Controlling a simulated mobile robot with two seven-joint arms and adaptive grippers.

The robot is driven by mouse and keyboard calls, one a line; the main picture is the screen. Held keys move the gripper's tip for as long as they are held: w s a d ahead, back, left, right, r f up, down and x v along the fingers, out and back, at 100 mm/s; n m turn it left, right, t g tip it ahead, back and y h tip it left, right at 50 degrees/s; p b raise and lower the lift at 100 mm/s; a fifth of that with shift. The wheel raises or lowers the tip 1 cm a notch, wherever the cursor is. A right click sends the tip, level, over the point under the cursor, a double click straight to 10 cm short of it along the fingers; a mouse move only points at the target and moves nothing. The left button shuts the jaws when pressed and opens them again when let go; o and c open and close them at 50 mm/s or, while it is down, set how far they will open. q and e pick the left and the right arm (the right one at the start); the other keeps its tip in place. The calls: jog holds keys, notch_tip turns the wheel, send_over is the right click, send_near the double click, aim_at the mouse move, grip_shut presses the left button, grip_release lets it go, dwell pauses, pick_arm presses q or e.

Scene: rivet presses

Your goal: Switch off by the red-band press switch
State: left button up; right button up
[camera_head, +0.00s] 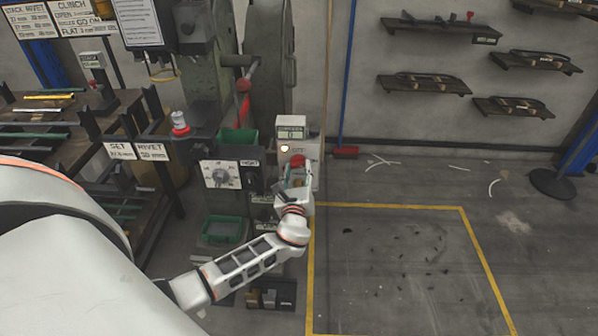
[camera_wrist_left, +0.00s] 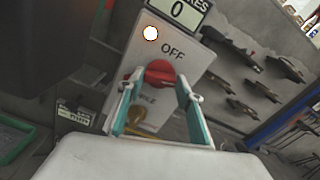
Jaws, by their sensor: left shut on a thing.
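The press switch is a red rotary knob (camera_head: 297,161) on a light grey box (camera_head: 312,150) beside the press. In the left wrist view the knob (camera_wrist_left: 160,73) sits under the word OFF, with a lit pale lamp (camera_wrist_left: 151,33) and a counter (camera_wrist_left: 180,10) reading 0 above it. My left gripper (camera_head: 296,178) is at the box front. In the left wrist view its teal-padded fingers (camera_wrist_left: 160,85) are on either side of the knob, shut on it. The lettering below the knob is partly hidden by a finger. My right gripper is in neither view.
The green-grey press (camera_head: 198,75) stands left of the box, with a dial panel (camera_head: 222,175) and a green bin (camera_head: 224,229) below. Racks of bars (camera_head: 45,110) stand at left. The yellow-outlined floor (camera_head: 400,270) is mostly clear. Wall shelves (camera_head: 424,84) hang at upper right.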

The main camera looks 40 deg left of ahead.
pick_arm(q)
jog(key=shift+n+b, duration=3.8)
jog(key=shift+n, duration=3.7)
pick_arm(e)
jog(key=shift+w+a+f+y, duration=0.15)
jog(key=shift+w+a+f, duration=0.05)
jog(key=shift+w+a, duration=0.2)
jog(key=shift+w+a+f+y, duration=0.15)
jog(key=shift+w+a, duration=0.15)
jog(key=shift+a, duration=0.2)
pick_arm(q)
jog(key=o, duration=1.1)
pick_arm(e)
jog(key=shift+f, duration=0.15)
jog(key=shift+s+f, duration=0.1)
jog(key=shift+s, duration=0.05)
pick_arm(q)
jog(key=v, duration=1.2)
jog(key=shift+s, duration=0.1)
